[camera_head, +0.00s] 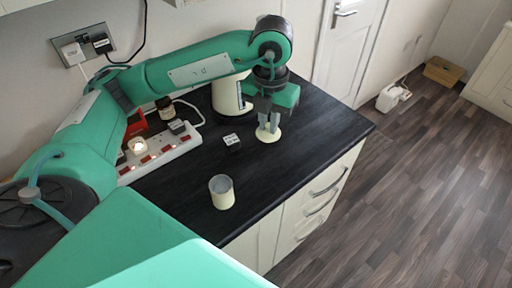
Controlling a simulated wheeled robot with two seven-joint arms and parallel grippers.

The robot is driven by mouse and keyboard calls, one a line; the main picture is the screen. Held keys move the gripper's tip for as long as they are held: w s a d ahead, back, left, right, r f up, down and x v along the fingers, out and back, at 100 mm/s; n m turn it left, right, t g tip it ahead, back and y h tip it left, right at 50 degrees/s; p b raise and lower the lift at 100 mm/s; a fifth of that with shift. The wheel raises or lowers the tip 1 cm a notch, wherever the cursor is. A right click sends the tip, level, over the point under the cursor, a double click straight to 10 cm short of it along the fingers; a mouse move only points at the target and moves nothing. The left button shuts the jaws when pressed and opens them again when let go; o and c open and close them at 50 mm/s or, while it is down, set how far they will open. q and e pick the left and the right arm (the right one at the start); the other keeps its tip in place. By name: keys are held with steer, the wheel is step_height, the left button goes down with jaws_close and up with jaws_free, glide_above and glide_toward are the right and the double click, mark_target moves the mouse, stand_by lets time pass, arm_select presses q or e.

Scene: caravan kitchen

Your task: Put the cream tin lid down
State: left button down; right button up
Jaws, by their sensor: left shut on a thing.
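The cream tin lid (268,135) is a pale disc low over the black worktop (305,148). My left gripper (269,126) points down and is shut on it from above. I cannot tell whether the lid touches the worktop. The fingers hide part of the lid. An open cream tin (221,191) stands upright near the worktop's front edge, to the lower left of the gripper. My right gripper is out of view.
A larger cream container (227,98) stands behind the gripper. A white power strip (160,151) with plugs, a small jar (165,108) and a red object (136,122) are further left. The worktop's right end is clear.

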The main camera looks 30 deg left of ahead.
arm_select(q)
step_height(320, 180, down, 12)
steer(key=shift+r+p, duration=0.1)
steer(key=shift+p, duration=1.05)
steer(key=shift+f, duration=0.5)
step_height(320, 180, down, 3)
steer(key=shift+f+p, duration=0.2)
steer(key=shift+p, duration=0.35)
steer(key=shift+f, duration=0.3)
steer(key=shift+f, duration=0.1)
steer(key=shift+f+b, duration=0.1)
steer(key=shift+b, duration=0.2)
steer(key=c, duration=1.4)
jaws_free()
